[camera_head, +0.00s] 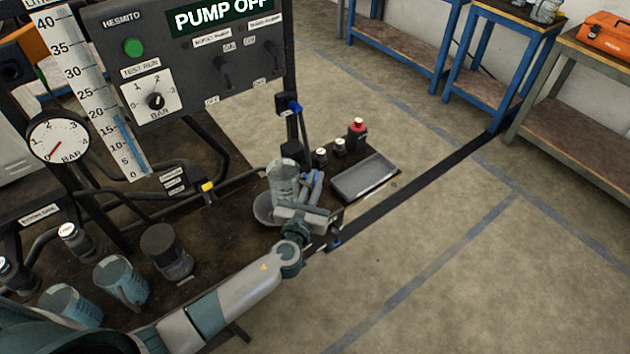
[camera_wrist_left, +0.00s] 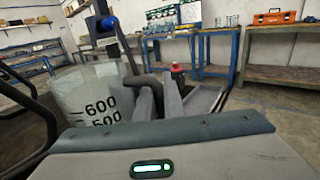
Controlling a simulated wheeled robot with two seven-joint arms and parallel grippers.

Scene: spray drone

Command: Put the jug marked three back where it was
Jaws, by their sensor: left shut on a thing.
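A clear measuring jug (camera_head: 283,176) stands upright at the right end of the dark bench in the head view. In the left wrist view the jug (camera_wrist_left: 88,98) shows black 600 and 500 marks; no number three can be read on it. My left gripper (camera_head: 312,186) is shut on the jug's right side, seemingly at its handle; the grip itself is partly hidden. Two similar jugs, one nearer the middle (camera_head: 122,280) and one at the left (camera_head: 70,303), stand on the bench's near side. My right gripper is out of view.
A grey round dish (camera_head: 265,208) lies at the held jug's base. A grey tray (camera_head: 364,178) and a red-capped bottle (camera_head: 357,130) are right of it. A dark-lidded container (camera_head: 165,251) stands near the two jugs. The pump panel (camera_head: 190,60) and hoses rise behind.

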